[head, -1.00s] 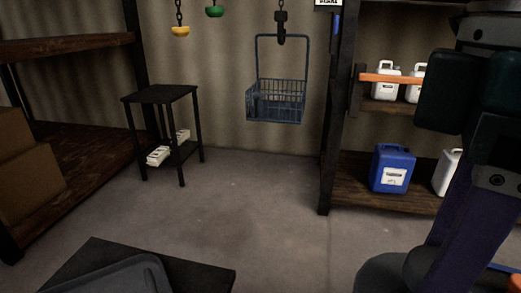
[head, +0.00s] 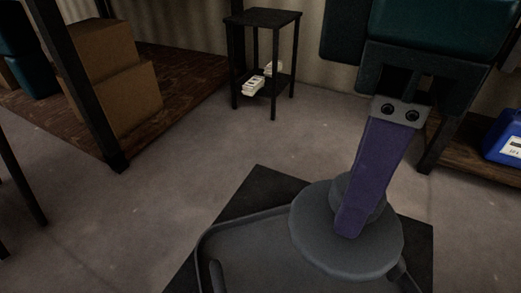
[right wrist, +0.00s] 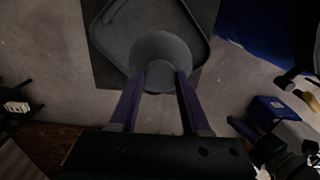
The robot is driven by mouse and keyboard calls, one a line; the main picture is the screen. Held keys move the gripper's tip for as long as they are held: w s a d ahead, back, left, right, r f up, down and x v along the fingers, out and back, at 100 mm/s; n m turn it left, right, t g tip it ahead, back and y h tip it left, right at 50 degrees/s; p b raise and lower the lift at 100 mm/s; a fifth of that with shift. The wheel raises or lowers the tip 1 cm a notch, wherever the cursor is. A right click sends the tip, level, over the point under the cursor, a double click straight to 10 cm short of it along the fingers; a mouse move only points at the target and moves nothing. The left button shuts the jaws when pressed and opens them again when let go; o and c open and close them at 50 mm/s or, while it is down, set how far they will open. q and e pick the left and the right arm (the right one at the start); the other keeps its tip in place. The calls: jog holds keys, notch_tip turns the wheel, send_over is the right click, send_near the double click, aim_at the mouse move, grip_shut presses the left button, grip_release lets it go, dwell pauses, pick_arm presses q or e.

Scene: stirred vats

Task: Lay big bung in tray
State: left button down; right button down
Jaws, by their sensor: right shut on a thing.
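The big bung (head: 310,240) is a grey round disc with a raised knob on top. My right gripper (head: 352,222) has purple fingers and is shut on the knob. The grey tray (head: 235,229) has a raised rim and lies on a black stand. In the head view the bung overlaps the tray's right part; whether it touches the tray I cannot tell. In the right wrist view the bung (right wrist: 160,47) sits between both fingers (right wrist: 160,82) and overlaps the near edge of the tray (right wrist: 106,50).
The black stand (head: 262,180) sticks out past the tray's far rim. A small black table (head: 262,18) with white items on its lower shelf stands at the back. Cardboard boxes (head: 110,75) sit on a wooden shelf at left. A blue canister (head: 505,140) is at right. Open floor lies between.

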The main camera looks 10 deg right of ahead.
jog(key=f+b, duration=0.3)
jog(key=f, duration=0.6)
jog(key=f+b, duration=0.3)
jog(key=f, duration=0.6)
jog(key=shift+s+d+f, duration=0.15)
jog(key=shift+d, duration=0.05)
jog(key=shift+f, duration=0.15)
jog(key=shift+f, duration=0.2)
jog(key=shift+c, duration=1.8)
grip_release()
